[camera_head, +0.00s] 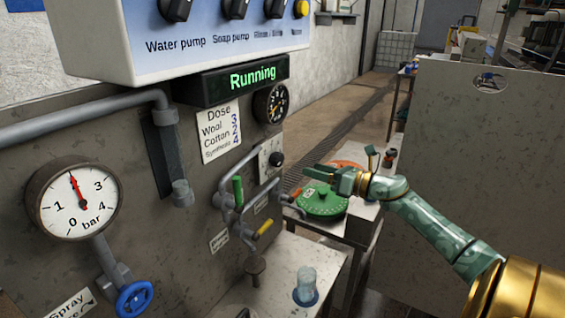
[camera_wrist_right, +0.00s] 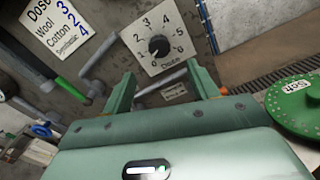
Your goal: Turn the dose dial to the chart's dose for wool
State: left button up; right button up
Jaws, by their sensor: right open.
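The knob also shows in the head view (camera_head: 276,160). The white dose chart (camera_head: 220,131) on the wall lists Wool 3, Cotton 2 and Synthetic 4. It is partly cut off in the right wrist view (camera_wrist_right: 52,35). My right gripper (camera_wrist_right: 161,74) is open and empty, its fingers apart from the knob. My left gripper is not in view.
A lit sign (camera_head: 252,77) reads "Running". Pipes with a green-handled lever (camera_head: 238,192) and a yellow-handled lever (camera_head: 264,227) stick out left of and below the dial. A green round disc (camera_head: 322,203) lies under my right gripper. A pressure gauge (camera_head: 74,200) and blue valve wheel (camera_head: 134,298) are at left.

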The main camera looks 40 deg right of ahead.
aim_at(281, 160)
jog(key=b+x, duration=0.1)
jog(key=x, duration=1)
jog(key=shift+s+a, duration=0.1)
jog(key=c, duration=1)
